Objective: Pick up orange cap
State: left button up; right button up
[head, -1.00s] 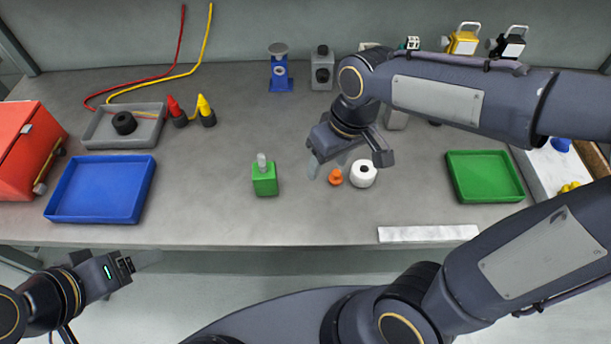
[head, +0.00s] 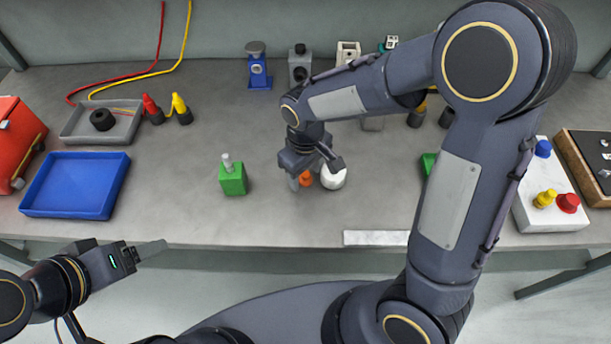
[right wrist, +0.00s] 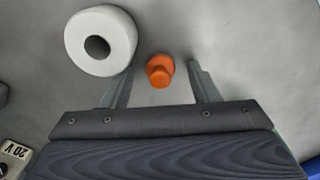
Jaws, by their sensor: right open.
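The orange cap (head: 305,179) stands on the grey bench in the head view, partly hidden by my right gripper. In the right wrist view the orange cap (right wrist: 160,71) lies between the tips of the two fingers, with a gap on each side. My right gripper (head: 312,180) is open and low over the bench at the cap; its fingers also show in the right wrist view (right wrist: 162,82). My left gripper (head: 150,250) is in front of the bench edge at lower left, away from the cap. Its jaw opening is not clear.
A white roll (head: 334,179) stands right beside the cap, close to one finger in the right wrist view (right wrist: 100,42). A green block (head: 233,181) stands to the left. A blue tray (head: 75,208) is farther left. The bench between green block and blue tray is clear.

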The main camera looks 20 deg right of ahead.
jog(key=shift+f, duration=0.1)
jog(key=c, duration=1.1)
